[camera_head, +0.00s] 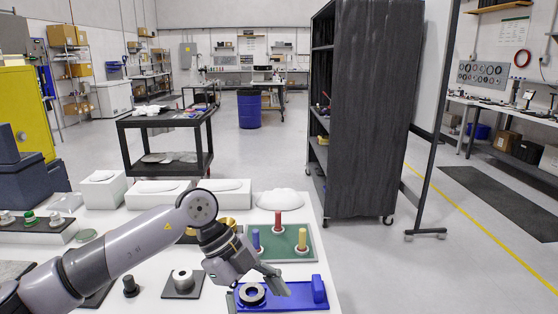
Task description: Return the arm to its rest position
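My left arm comes in from the left over the white table (210,300). My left gripper (276,282) points down and to the right at the table's right part. Its fingers appear over the blue fixture (312,296), which has a raised block at its right end and a dark-rimmed metal ring (252,294) at its left. I cannot tell whether the fingers touch the fixture, or whether they are apart or closed. No object shows clearly between them. My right gripper is not in view.
A green plate (283,252) with blue, red and yellow pegs lies just behind the gripper. A dark plate with a white ring part (182,281) and a small black knob (131,287) sit nearby. White blocks line the back. A tall dark shelf (370,110) stands beyond the table.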

